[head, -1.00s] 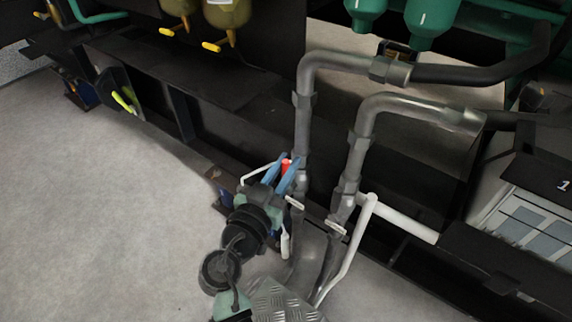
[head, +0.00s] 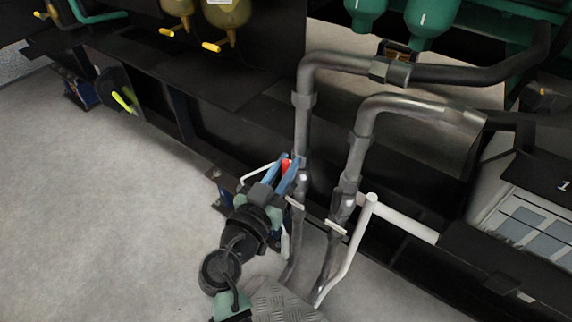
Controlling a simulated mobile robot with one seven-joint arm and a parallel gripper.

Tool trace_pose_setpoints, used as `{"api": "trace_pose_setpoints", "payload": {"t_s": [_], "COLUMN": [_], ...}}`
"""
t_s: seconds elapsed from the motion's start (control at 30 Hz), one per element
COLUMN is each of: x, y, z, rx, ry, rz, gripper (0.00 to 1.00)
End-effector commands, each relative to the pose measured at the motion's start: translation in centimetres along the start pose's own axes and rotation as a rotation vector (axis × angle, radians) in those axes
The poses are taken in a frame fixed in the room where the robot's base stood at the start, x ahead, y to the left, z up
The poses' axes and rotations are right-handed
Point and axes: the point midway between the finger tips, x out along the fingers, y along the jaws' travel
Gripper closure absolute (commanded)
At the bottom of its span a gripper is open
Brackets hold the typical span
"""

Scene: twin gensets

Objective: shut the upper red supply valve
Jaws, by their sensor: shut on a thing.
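The red valve handle (head: 286,164) shows as a small red piece between the two blue fingers of my gripper (head: 282,171). It sits beside the left grey vertical pipe (head: 302,130). My gripper is shut on the red handle, and the fingers hide most of it. The valve body behind the fingers is largely hidden, so I cannot tell the handle's full angle.
A second grey pipe (head: 356,155) stands to the right, with a white bent pipe (head: 350,250) beside it. Yellow-handled taps (head: 214,46) hang at the upper left. A yellow-green handle (head: 122,101) is at far left. The grey floor (head: 100,220) at left is clear.

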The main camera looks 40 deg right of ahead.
Motion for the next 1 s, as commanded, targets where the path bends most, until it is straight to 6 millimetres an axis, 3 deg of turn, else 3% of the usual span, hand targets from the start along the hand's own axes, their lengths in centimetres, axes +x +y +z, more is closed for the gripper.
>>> {"api": "trace_pose_setpoints", "payload": {"t_s": [0.6, 1.0], "x": [0.0, 0.3], "y": [-0.2, -2.3], "z": [0.1, 0.2], "rx": [-0.024, -0.268], "ry": [-0.007, -0.055], "rz": [0.0, -0.003], "gripper": [1.0, 1.0]}}
